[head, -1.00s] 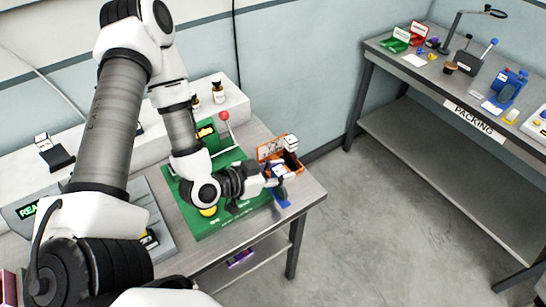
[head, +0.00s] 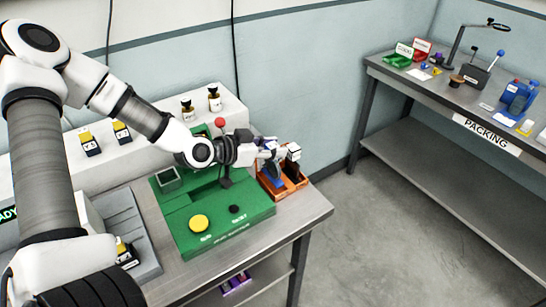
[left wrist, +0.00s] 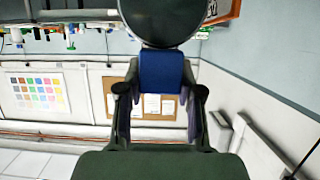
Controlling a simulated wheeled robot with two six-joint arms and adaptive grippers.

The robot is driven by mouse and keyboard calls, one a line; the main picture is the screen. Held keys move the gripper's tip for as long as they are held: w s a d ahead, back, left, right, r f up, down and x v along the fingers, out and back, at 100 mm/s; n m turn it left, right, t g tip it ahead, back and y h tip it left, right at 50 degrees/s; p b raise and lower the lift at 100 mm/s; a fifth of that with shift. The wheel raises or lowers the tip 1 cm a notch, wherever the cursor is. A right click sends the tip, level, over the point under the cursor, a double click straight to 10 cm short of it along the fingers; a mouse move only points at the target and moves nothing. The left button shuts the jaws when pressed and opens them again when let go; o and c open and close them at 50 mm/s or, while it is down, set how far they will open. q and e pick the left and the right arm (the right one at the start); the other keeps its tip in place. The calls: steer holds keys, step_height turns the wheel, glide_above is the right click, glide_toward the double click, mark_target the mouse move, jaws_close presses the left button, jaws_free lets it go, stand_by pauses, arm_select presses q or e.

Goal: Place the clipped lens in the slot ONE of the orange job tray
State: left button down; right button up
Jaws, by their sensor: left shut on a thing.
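The clipped lens, a dark round disc on a blue clip (left wrist: 161,72), is between the fingers of my left gripper (left wrist: 161,100) in the left wrist view. In the head view my left gripper (head: 270,150) is at the orange job tray (head: 291,190), shut on the lens. The slot labels are not readable. My right gripper is not in view.
A green fixture (head: 215,225) with a yellow button and a red-knobbed lever is left of the tray. Bottles and modules stand on the white ledge (head: 165,140). The packing bench (head: 440,85) is farther right.

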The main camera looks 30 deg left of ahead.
mark_target(273, 163)
arm_select(q)
step_height(273, 163, down, 3)
steer(key=shift+s+d+r, duration=0.1)
steer(key=c, duration=0.7)
jaws_free()
steer(key=shift+c, duration=0.2)
